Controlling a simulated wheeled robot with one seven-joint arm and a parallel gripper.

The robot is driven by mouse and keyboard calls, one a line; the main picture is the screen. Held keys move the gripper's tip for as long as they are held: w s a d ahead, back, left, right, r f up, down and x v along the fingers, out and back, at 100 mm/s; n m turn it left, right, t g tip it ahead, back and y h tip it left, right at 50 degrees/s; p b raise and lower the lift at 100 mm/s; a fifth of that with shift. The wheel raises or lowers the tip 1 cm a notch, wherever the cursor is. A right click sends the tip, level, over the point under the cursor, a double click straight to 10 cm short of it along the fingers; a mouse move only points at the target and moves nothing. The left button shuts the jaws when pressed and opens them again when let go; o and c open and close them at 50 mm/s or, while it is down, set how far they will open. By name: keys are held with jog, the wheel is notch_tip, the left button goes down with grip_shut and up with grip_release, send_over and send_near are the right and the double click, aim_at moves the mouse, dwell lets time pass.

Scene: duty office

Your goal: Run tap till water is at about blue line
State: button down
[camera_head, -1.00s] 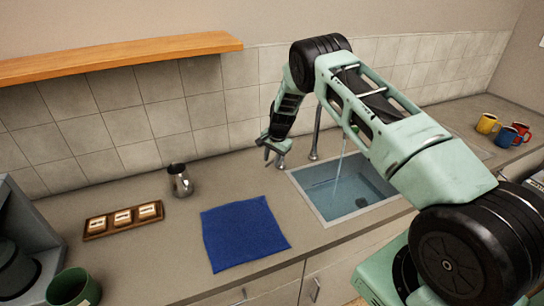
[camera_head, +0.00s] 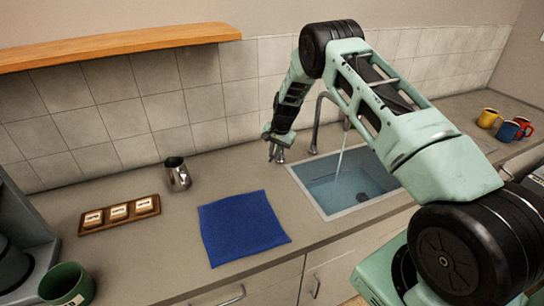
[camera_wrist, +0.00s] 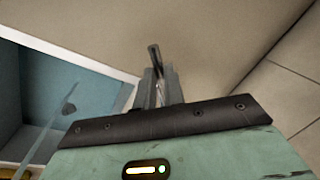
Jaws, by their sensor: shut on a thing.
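The tap's grey spout (camera_head: 317,122) arches up behind the sink (camera_head: 352,211), and a stream of water (camera_head: 341,152) runs from it into the basin. Water (camera_head: 345,190) covers the basin floor, and the dark drain shows through it. The stream (camera_wrist: 52,115) and the sink (camera_wrist: 100,61) also show at the left of the wrist view. My gripper (camera_head: 275,151) is at the tap's lever, left of the spout. In the wrist view my gripper (camera_wrist: 158,88) is shut on the thin dark lever (camera_wrist: 154,52). I cannot make out a blue line on the basin wall.
A blue cloth (camera_head: 242,228) lies left of the sink. A metal jug (camera_head: 177,174) and a wooden tray (camera_head: 118,214) stand farther left, with a green mug (camera_head: 68,285) at the front. Several coloured mugs, including a yellow one (camera_head: 488,118), stand at the far right. A shelf (camera_head: 120,46) hangs above.

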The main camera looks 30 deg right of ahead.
jog(key=n+b, duration=0.1)
jog(key=s+d+n+b, duration=0.1)
jog(key=n+b, duration=0.1)
jog(key=d+n+b, duration=0.1)
jog(key=b, duration=0.1)
jog(key=shift+s+d+f+g+y, duration=0.2)
jog(key=shift+s+f+g+y, duration=0.1)
jog(key=shift+s, duration=0.1)
jog(key=n+b, duration=0.1)
jog(key=d+n+b, duration=0.1)
jog(key=shift+s+d+r+n, duration=0.2)
jog(key=shift+s+n, duration=0.1)
jog(key=shift+n, duration=0.1)
jog(key=shift+s+d+r+n+g+b, duration=0.1)
jog(key=shift+d+n+g+b, duration=0.3)
jog(key=shift+d+n+b, duration=0.6)
jog(key=shift+a, duration=0.2)
jog(key=c, duration=1.5)
grip_release()
jog(key=d+r+b, duration=0.1)
jog(key=r, duration=0.4)
jog(key=d+r+b, duration=0.1)
jog(key=r, duration=0.5)
jog(key=d+r+b, duration=0.1)
jog(key=r, duration=0.5)
jog(key=shift+s+d, duration=0.2)
jog(key=shift+s, duration=0.05)
